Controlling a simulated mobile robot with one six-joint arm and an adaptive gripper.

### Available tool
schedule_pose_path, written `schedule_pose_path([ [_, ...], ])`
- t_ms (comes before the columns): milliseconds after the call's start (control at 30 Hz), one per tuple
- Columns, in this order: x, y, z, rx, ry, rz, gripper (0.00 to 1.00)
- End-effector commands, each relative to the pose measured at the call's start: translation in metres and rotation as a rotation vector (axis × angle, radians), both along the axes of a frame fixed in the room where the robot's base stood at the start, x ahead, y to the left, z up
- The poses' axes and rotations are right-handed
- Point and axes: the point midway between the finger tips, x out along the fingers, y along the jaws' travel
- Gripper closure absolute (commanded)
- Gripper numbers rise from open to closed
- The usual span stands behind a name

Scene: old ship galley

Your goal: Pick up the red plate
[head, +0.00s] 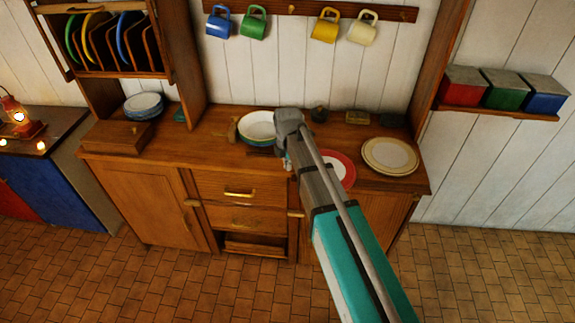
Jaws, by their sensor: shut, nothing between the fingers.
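The red plate (346,167) lies on the wooden counter, right of the picture's middle. It has a red rim and a pale centre. My arm crosses in front of its left part and hides it. My gripper (287,162) is at the far end of the arm, left of the red plate, near the front edge of the counter. It is small in the view and partly covered by my wrist. It is shut and empty, apart from the plate.
Cream plates (390,155) lie right of the red plate. More stacked dishes (143,105) and a wooden box (117,135) are at the left. Mugs (324,26) hang above the counter (215,150).

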Motion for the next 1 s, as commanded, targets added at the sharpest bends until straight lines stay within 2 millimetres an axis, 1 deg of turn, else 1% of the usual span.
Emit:
schedule_pose_path([
  [200, 0.0, 0.0, 0.0, 0.0, 0.0, 0.0, 1.0],
  [367, -0.001, -0.002, 0.0, 0.0, 0.0, -0.013, 0.7],
  [500, -0.005, -0.011, 0.0, 0.0, 0.0, -0.076, 0.44],
  [533, -0.006, -0.014, 0.0, 0.0, 0.0, -0.098, 0.42],
  [667, -0.015, -0.032, 0.0, 0.0, 0.0, -0.238, 0.42],
  [767, -0.024, -0.05, 0.0, 0.0, 0.0, -0.385, 0.42],
  [1000, -0.051, -0.098, 0.0, 0.0, 0.0, -0.818, 0.42],
])
